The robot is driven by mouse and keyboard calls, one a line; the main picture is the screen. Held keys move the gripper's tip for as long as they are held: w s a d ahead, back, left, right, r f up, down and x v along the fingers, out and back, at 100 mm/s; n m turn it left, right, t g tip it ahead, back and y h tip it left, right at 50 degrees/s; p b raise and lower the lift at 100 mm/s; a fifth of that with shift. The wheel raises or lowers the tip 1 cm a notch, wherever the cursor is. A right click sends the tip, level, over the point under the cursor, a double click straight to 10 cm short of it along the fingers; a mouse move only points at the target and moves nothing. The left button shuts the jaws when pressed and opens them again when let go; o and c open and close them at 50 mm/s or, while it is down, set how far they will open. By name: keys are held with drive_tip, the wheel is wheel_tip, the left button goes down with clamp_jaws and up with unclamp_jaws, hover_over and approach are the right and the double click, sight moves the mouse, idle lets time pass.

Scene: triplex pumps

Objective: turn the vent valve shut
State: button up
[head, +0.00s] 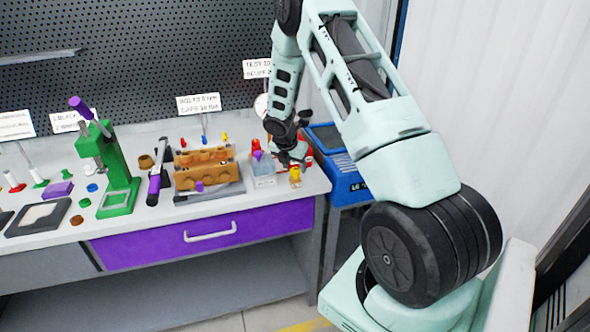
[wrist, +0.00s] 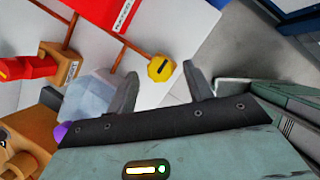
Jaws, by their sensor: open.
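A yellow faceted knob (wrist: 161,68) with a dark slot sits at the end of a copper-coloured pipe in the wrist view. It looks like the vent valve, but I see no readable label on it. In the head view a small yellow part (head: 295,176) stands near the bench's right front corner. My gripper (wrist: 162,86) is open and empty, its two fingers either side of the knob in the picture. Whether they are level with it or above it, I cannot tell. In the head view my gripper (head: 291,156) is over the bench's right end, its fingertips partly hidden.
A red block (wrist: 100,12) and an orange block (wrist: 60,64) with a red part stand near the pipes. A translucent box (wrist: 88,97) lies left of my fingers. A wooden holder (head: 205,168) is further left on the bench. A blue case (head: 340,165) stands right.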

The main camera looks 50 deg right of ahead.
sight(295, 169)
drive_tip(key=shift+x, duration=1.55)
drive_tip(key=c, duration=1)
